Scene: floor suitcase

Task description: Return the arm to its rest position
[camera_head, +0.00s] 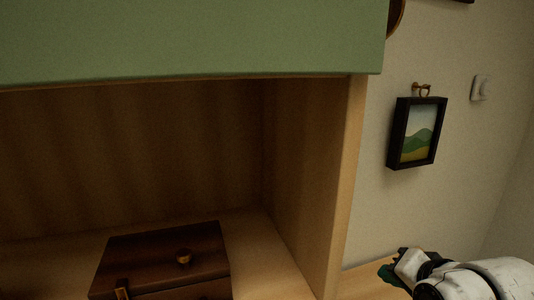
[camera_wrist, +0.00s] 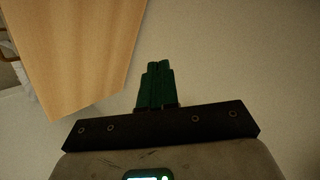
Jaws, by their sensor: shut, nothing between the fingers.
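My gripper (camera_wrist: 157,70) shows in the wrist view with its two green fingers pressed together and nothing between them. In the head view my gripper (camera_head: 386,272) is at the lower right, beside the wooden cabinet, with part of my white arm behind it. The fingers are small and dark there. In the wrist view the gripper stands in front of a plain pale surface, with a wooden panel (camera_wrist: 75,50) to its upper left.
A wooden cabinet (camera_head: 335,190) with a green upper front (camera_head: 190,40) fills the left and middle. A dark wooden box (camera_head: 150,255) with a knob sits inside it. A framed picture (camera_head: 416,132) hangs on the right wall, near a white wall fitting (camera_head: 481,88).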

